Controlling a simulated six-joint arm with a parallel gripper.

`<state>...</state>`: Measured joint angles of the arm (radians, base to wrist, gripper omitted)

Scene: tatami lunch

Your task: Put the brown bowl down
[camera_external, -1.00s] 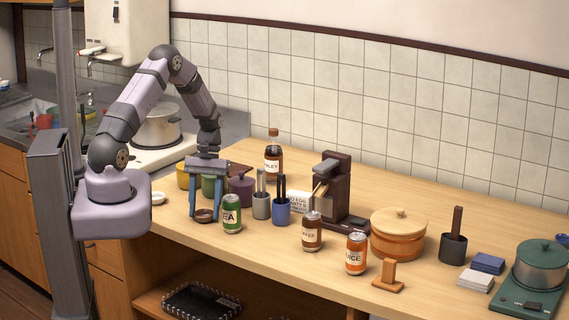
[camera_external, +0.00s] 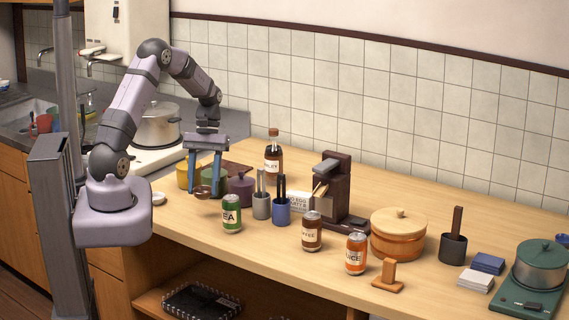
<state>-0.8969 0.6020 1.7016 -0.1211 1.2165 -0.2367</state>
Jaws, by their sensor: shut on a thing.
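The small brown bowl (camera_external: 203,192) is between the two blue fingers of my gripper (camera_external: 204,188). My gripper is shut on it and holds it above the wooden counter (camera_external: 190,232), near the left end. The bowl looks about level. The green tea can (camera_external: 232,214) stands just right of and nearer than the bowl. The fingers hide part of the pots behind.
Yellow (camera_external: 183,177), green (camera_external: 214,184) and purple (camera_external: 240,189) pots stand close behind and right of the bowl. A small white dish (camera_external: 158,198) lies to its left. Utensil cups (camera_external: 261,206) stand to the right. The counter in front of the bowl is bare.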

